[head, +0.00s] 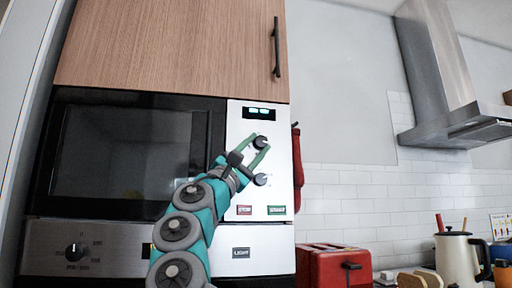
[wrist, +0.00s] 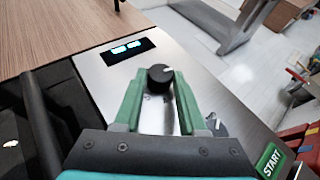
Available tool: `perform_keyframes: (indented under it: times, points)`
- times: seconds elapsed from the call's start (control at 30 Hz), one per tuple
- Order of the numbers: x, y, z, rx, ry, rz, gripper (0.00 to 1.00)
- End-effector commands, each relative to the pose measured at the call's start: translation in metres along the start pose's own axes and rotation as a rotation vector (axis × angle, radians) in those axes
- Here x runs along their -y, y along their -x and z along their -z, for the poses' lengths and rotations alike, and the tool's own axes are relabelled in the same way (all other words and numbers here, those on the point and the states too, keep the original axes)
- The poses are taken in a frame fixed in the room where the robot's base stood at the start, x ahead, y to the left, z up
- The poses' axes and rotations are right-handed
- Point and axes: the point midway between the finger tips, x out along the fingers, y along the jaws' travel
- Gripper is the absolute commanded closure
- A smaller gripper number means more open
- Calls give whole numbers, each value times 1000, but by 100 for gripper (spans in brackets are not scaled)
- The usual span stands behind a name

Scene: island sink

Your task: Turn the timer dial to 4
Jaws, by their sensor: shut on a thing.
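The numbers around the dials are too small to read, so the setting cannot be told.
The display (head: 259,113) is lit, its digits unreadable. A red STOP button (head: 244,210) and green START button (head: 276,210) lie below. The microwave door handle (head: 208,140) is left of the panel. A red toaster (head: 334,265) and a kettle (head: 457,255) stand at the lower right.

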Motion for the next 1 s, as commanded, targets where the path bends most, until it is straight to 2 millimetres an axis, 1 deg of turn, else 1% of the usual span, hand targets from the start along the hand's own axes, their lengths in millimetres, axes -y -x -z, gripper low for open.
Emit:
perform_keyframes:
  times: [0.17, 0.2, 0.43, 0.77, 0.87, 1.0]
  points:
    - [0, -1, 0, -1, 1, -2, 100]
    - [0, -1, 0, -1, 1, -2, 56]
    - [0, 0, 0, -1, 1, -1, 30]
    - [0, 3, 1, -1, 1, -1, 29]
    - [1, 11, 2, -2, 3, -2, 29]
    - [2, 29, 1, 1, 4, -4, 29]
